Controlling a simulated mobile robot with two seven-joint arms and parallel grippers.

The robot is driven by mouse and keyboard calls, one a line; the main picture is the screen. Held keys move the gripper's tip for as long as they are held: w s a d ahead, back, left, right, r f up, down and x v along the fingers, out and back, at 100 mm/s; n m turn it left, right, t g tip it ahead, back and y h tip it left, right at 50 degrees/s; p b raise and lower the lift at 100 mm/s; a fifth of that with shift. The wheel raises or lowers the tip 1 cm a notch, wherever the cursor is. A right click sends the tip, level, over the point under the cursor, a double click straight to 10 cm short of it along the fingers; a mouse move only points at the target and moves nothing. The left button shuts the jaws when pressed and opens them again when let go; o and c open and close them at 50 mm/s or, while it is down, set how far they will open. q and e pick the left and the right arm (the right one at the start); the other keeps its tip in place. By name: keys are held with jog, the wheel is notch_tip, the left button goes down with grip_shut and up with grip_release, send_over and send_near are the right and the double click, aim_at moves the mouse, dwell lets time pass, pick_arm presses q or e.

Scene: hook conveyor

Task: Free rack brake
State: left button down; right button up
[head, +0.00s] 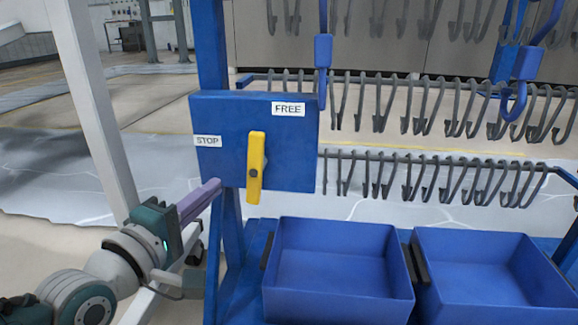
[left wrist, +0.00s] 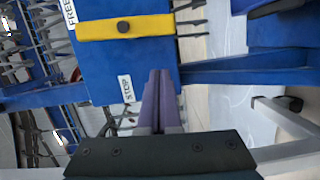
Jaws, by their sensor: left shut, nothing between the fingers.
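The brake is a blue panel (head: 212,125) with a yellow lever (head: 256,168) on its front. The lever stands nearly upright, its top end just below and left of the FREE label (head: 288,109). The STOP label (head: 207,141) is on the panel's left side. My left gripper (head: 218,184), with purple fingers, is shut and empty at the panel's lower left, apart from the lever. In the left wrist view, the shut fingers (left wrist: 159,74) point toward the panel beside the STOP label (left wrist: 126,88), and the lever (left wrist: 125,27) lies beyond their tips. My right gripper is out of view.
Blue bins (head: 338,297) and (head: 490,300) stand below the panel, at the right. Rows of grey hooks (head: 420,105) hang on the rack behind. A blue post (head: 230,245) carries the panel, and a white post (head: 92,100) stands at the left.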

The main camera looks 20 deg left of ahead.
pick_arm(q)
jog(key=s+p, duration=0.3)
jog(key=s, duration=0.7)
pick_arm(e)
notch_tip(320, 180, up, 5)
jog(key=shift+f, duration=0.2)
pick_arm(q)
jog(key=shift+a+r, duration=0.1)
